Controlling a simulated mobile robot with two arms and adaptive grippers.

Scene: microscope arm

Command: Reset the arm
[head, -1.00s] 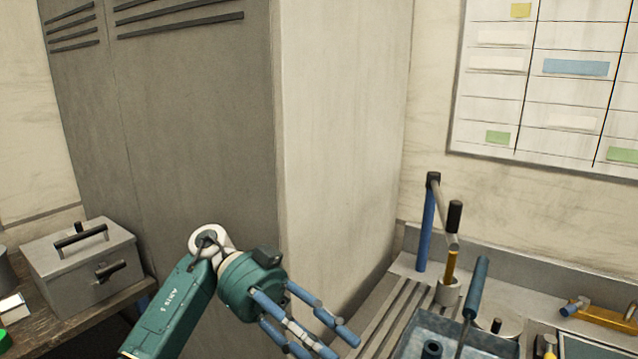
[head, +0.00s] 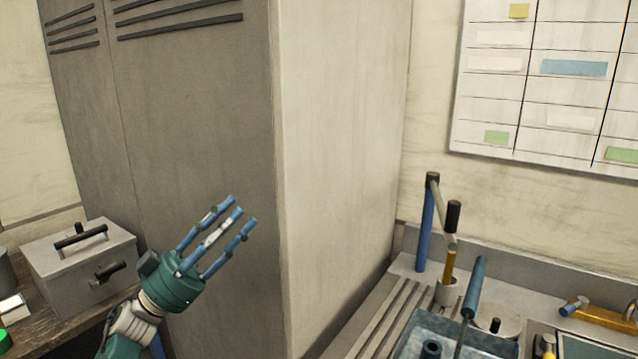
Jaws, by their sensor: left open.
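A jointed arm stands on the bench at the right. It has an upright blue post (head: 425,230), a pale link (head: 442,208) sloping down from the post's black top, and a black handle (head: 454,216) at the link's far end. I cannot tell for sure that this is the task's arm. My left gripper (head: 240,211) is at the lower left in front of the grey locker. Its blue fingers are spread, empty and point up and to the right, well apart from the jointed arm. My right gripper is not in view.
A grey locker (head: 190,120) fills the left. A metal box (head: 85,265) with black handles sits on a wooden table. The bench holds a cup (head: 448,292) with a yellow-handled tool, a blue tray (head: 410,340) and a yellow tool (head: 600,317). A chart (head: 545,90) hangs above.

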